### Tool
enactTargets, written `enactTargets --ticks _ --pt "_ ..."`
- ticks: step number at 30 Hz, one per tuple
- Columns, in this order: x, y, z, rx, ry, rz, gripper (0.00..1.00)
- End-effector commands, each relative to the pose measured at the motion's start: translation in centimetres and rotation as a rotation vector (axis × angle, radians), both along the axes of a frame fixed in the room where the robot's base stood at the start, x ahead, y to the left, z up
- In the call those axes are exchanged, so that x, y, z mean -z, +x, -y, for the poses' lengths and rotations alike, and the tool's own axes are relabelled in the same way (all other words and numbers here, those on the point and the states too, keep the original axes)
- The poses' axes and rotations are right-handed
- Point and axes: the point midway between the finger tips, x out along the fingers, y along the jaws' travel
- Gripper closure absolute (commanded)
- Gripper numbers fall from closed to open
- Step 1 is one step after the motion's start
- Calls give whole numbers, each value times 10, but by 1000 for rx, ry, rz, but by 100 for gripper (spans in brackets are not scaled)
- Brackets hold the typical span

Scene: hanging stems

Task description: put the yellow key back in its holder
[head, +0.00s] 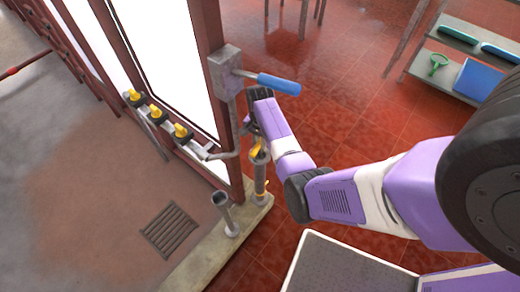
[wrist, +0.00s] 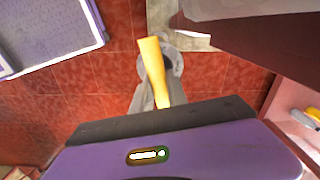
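The yellow key (wrist: 152,70) runs out from the front edge of my gripper in the wrist view, slightly tilted. In the head view its yellow part (head: 258,150) shows just below my gripper (head: 254,126), which appears shut on it; the fingertips are mostly hidden.
A second grey post with an open cup (head: 226,212) stands left on the concrete curb. A grey box with a blue lever (head: 278,84) is close above my gripper. Several yellow-handled valves (head: 155,114) line the pipe at left. A shelf (head: 466,60) is far right.

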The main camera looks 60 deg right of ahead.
Motion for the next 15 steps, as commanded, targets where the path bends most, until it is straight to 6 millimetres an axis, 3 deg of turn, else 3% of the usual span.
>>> enactTargets --ticks 15 --pt "-9 0 0 0 0 0 100"
